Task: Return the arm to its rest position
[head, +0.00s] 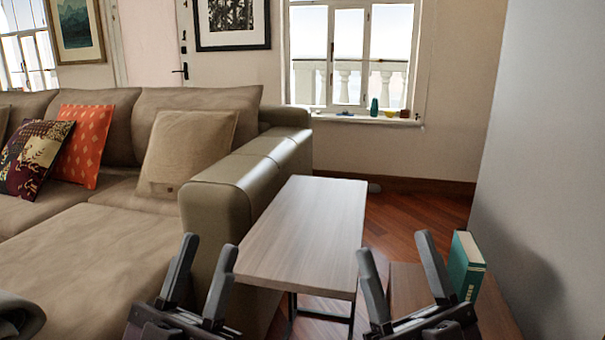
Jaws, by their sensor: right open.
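My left gripper (203,265) is at the bottom, left of centre, with its two dark fingers spread apart and nothing between them. It appears in front of the sofa's near end. My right gripper (396,262) is at the bottom, right of centre, with its fingers spread and nothing between them. A teal book (465,267) stands upright on a brown wooden surface (405,283), just right of my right gripper in the picture. I cannot tell how far the gripper is from the book in depth.
A wood-topped side table (308,230) stands between and beyond my grippers. A beige sofa (90,235) with cushions fills the left. A grey panel (545,150) closes off the right side. Open wooden floor (415,215) shows beyond the table, below the window.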

